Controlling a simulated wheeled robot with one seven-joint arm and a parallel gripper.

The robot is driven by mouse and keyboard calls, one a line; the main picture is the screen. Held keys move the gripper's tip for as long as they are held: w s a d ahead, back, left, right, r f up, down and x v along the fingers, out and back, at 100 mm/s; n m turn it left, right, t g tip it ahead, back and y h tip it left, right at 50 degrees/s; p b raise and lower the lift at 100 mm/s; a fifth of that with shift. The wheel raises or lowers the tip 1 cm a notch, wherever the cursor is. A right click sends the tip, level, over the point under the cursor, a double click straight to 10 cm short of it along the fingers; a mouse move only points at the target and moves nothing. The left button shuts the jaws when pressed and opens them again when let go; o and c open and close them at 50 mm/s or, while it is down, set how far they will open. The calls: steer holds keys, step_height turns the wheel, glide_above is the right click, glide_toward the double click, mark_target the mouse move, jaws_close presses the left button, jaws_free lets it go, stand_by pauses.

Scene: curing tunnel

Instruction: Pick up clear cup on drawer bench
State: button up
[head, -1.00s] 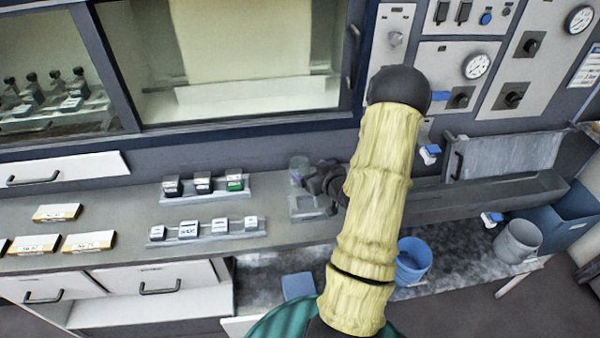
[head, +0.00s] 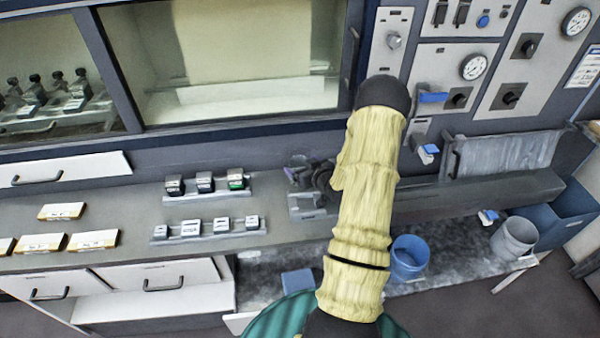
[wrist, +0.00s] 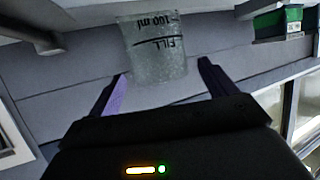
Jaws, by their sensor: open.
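The clear cup (wrist: 154,50) shows in the wrist view with dark "100 ml" and "FILL" marks, which appear upside down. It stands in front of my gripper (wrist: 162,70), its near end between the two spread fingertips. A small gap shows beside each finger, and nothing is gripped. In the head view my gripper (head: 303,174) is over the back of the drawer bench (head: 130,205), by a small grey stand (head: 308,203). The cup cannot be made out there, as my gripper and arm cover that spot.
Two racks of small labelled blocks, back (head: 207,190) and front (head: 208,232), stand left of my gripper. Several labelled boxes (head: 92,240) lie farther left. A grey trough (head: 480,195) is right of my arm. A blue bucket (head: 408,258) and a grey bucket (head: 513,238) stand lower right.

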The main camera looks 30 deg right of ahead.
steer(key=c, duration=1.3)
steer(key=shift+r, duration=0.1)
step_height(320, 180, up, 10)
steer(key=shift+f+b, duration=0.1)
steer(key=shift+b, duration=0.95)
